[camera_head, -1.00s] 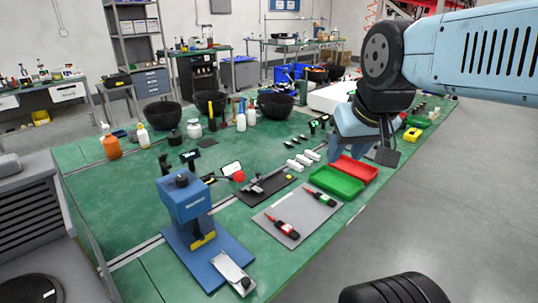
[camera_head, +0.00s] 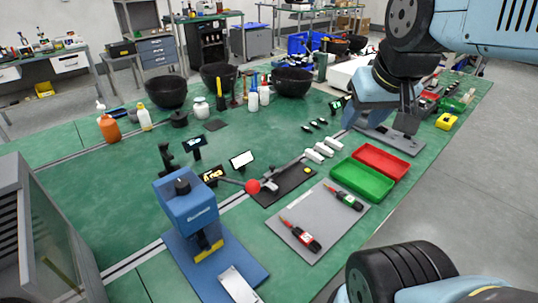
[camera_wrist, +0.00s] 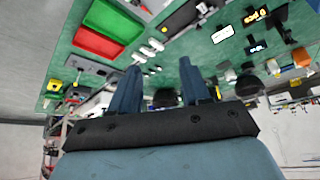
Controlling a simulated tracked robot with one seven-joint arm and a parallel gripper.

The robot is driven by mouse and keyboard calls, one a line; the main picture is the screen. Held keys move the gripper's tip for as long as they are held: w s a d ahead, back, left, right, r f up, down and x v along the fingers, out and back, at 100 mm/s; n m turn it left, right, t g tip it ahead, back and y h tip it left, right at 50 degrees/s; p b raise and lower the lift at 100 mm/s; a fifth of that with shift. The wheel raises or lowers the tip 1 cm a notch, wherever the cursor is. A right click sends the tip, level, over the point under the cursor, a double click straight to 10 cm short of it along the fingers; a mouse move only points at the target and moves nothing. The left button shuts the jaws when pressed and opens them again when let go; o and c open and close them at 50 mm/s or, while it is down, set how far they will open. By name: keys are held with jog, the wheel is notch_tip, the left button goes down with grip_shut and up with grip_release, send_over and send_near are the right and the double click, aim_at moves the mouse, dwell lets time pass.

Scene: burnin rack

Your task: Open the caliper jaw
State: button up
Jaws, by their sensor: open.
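A grey tool that looks like the caliper (camera_head: 292,171) lies on a black mat near the middle of the green bench, in the head view. Its jaw is too small to read as open or shut. The black mat (camera_wrist: 181,18) shows at the top of the wrist view. My gripper (camera_head: 372,112) is at the right in the head view, above the bench, beyond the red tray and apart from the caliper. In the wrist view its two blue fingers (camera_wrist: 158,72) stand apart with nothing held between them.
A red tray (camera_head: 381,161) and green tray (camera_head: 362,181) lie right of the mat. A grey board (camera_head: 300,240) holds two red-black tools. A blue press (camera_head: 190,212) stands in front, near a red ball (camera_head: 253,186). White blocks (camera_head: 320,151) lie behind the mat.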

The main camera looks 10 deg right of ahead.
jog(key=w, duration=0.1)
jog(key=m+g, duration=0.2)
jog(key=g, duration=0.4)
send_over(272, 165)
notch_tip(272, 165, down, 16)
jog(key=r, duration=0.1)
notch_tip(272, 165, down, 14)
jog(key=shift+s+r, duration=0.1)
jog(key=shift+r, duration=0.15)
grip_shut()
